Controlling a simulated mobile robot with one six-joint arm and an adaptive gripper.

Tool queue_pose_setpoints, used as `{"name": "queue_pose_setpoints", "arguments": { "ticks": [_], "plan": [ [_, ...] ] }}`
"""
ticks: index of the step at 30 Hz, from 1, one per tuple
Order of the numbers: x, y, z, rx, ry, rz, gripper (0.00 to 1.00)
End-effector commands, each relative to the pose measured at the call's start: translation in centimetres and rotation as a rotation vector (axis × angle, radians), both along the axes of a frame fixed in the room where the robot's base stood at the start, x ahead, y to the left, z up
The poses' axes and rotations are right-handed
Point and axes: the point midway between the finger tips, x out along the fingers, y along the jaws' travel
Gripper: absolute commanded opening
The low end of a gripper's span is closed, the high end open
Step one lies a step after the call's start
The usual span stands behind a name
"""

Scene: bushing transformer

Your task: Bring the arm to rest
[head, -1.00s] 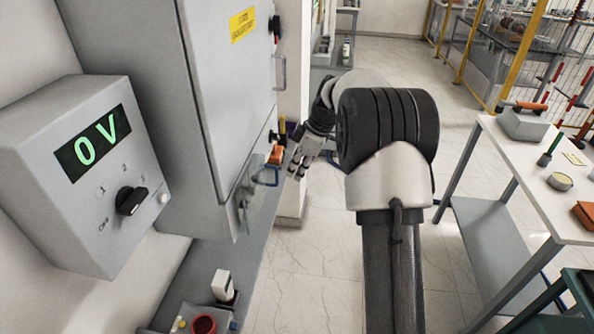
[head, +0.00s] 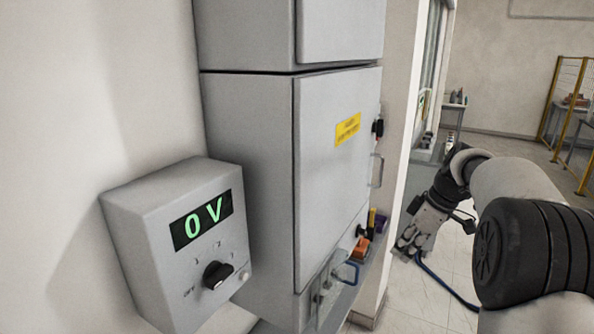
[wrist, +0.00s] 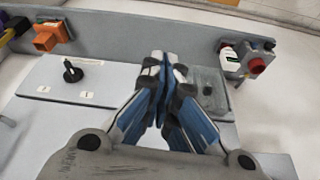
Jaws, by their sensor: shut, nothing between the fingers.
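My arm reaches forward at the right of the head view. My gripper (head: 408,250) is at its far end, pointing down, to the right of the grey cabinet (head: 335,170) and apart from it. In the wrist view my gripper (wrist: 163,60) is shut, with its blue and grey fingers together and nothing between them. Below it is a light grey panel (wrist: 105,85) with a black knob (wrist: 72,70). Whether the fingers touch anything cannot be told.
A grey box (head: 175,250) on the wall reads 0 V. A blue-shackled padlock (head: 346,273) hangs on the cabinet's front. In the wrist view, an orange block (wrist: 50,36) and a red-buttoned device (wrist: 250,62) lie along the shelf. Open floor (head: 450,270) lies beside the gripper.

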Motion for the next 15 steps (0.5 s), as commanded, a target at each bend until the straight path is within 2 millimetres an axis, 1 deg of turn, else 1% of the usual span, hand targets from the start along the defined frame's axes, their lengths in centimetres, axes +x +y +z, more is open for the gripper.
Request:
{"name": "queue_pose_setpoints", "arguments": {
  "ticks": [1,2,3,5,7,8,9,11,12,14,15],
  "plan": [
    [-1.3,1.6,1.2,-0.010,0.004,-0.031,0.00],
    [-2.1,2.5,1.8,-0.016,0.008,-0.060,0.00],
    [-3.5,3.7,2.6,-0.023,0.016,-0.102,0.00],
    [-5.7,5.5,3.5,-0.033,0.025,-0.166,0.00],
    [-8.4,7.4,4.3,-0.044,0.031,-0.243,0.00],
    [-9.7,8.2,4.5,-0.048,0.032,-0.274,0.00],
    [-11.4,9.2,4.7,-0.052,0.032,-0.318,0.00],
    [-14.0,10.5,4.8,-0.056,0.030,-0.382,0.00],
    [-15.8,11.3,4.7,-0.058,0.026,-0.425,0.00],
    [-18.5,12.4,4.3,-0.058,0.020,-0.488,0.00],
    [-20.3,13.1,3.9,-0.056,0.015,-0.530,0.00]
  ]
}}
